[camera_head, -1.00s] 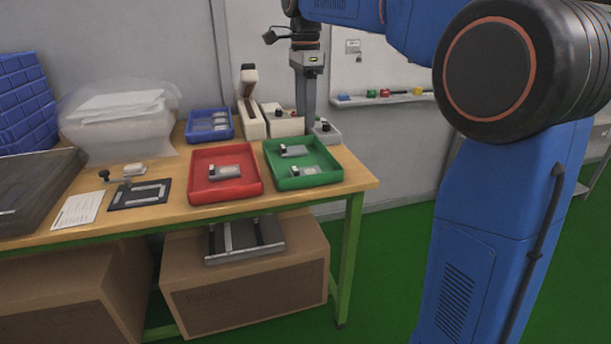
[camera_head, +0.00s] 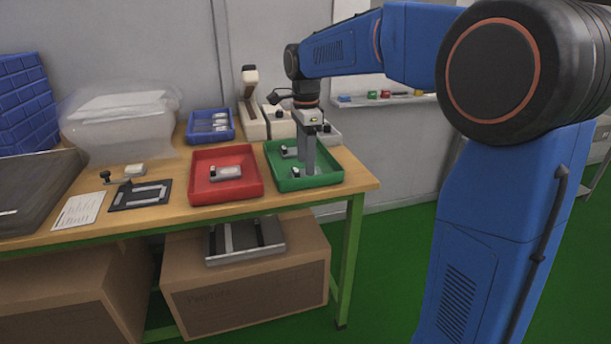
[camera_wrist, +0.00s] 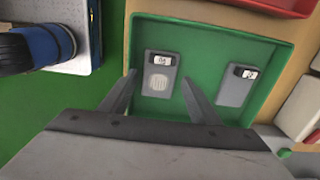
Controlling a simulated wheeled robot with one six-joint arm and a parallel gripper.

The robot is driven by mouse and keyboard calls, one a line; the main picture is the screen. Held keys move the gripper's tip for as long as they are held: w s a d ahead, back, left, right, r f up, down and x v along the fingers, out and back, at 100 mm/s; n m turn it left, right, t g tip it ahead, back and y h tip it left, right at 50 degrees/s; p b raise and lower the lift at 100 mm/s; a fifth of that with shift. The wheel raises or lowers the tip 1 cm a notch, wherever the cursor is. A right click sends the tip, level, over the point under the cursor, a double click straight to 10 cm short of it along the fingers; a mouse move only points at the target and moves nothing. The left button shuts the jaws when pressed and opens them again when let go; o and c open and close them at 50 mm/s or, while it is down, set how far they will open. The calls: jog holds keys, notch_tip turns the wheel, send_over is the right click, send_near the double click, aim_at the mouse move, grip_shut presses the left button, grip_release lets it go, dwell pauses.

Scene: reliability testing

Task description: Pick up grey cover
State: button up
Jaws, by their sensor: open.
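Two flat grey covers lie in the green tray (camera_head: 334,178), each with a black-and-white label block at one end. The other grey cover (camera_wrist: 235,90) lies to the right, outside the fingers. My gripper is open and points down over the tray, which also shows in the wrist view (camera_wrist: 205,32). In the head view, my gripper (camera_head: 309,170) partly hides the covers. I cannot tell whether the fingertips touch the tray floor.
A red tray (camera_head: 256,190) with a grey part stands left of the green tray. A blue bin (camera_head: 189,136) and beige devices (camera_head: 250,120) stand behind. A black fixture (camera_head: 122,200) lies further left on the wooden table (camera_head: 180,210). The tray walls surround my fingers.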

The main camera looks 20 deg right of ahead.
jog(key=shift+f, duration=1.45)
jog(key=c, duration=0.8)
